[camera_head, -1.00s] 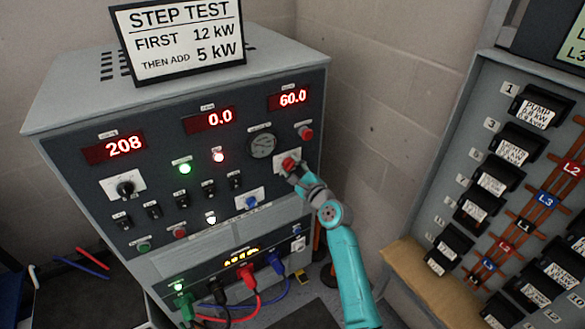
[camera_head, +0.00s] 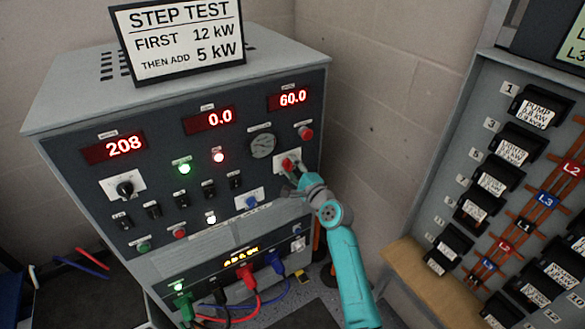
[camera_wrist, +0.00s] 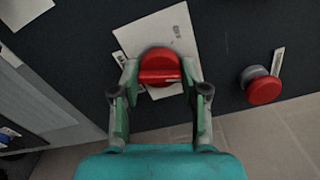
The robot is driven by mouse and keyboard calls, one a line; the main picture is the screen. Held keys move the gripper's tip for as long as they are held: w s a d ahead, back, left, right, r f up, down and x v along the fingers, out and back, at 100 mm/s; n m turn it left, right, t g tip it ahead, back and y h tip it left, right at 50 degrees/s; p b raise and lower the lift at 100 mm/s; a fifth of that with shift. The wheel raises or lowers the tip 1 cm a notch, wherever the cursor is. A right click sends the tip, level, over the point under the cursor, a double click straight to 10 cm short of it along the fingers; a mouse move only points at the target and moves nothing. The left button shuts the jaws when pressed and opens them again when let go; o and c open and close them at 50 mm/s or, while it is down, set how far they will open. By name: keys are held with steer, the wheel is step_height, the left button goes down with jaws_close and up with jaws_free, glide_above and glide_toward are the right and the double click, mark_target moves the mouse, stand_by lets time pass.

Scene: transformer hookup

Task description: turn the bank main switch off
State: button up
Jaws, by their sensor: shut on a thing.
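A red rotary knob on a pale plate, which I take for the bank main switch (camera_head: 287,163), is at the right of the load bank's front panel (camera_head: 226,188). It also shows in the wrist view (camera_wrist: 160,63), with its raised grip bar lying across the picture. My gripper (camera_head: 292,174) is at the knob; in the wrist view its two fingers (camera_wrist: 159,78) stand on the knob's left and right sides, shut on it. The label by the knob is partly hidden and too small to read.
A red push button (camera_head: 305,133) sits just above right of the knob; it also shows in the wrist view (camera_wrist: 264,90). A blue knob (camera_head: 251,202) is lower left. A breaker panel (camera_head: 455,130) stands at the right. The displays read 208, 0.0 and 60.0.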

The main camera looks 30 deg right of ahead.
steer(key=n, duration=1.2)
steer(key=shift+n, duration=0.3)
steer(key=shift+f, duration=0.1)
stand_by(0.3)
steer(key=o, duration=1.2)
steer(key=shift+c, duration=0.2)
steer(key=shift+s, duration=0.1)
steer(key=s, duration=1.1)
steer(key=shift+s, duration=0.4)
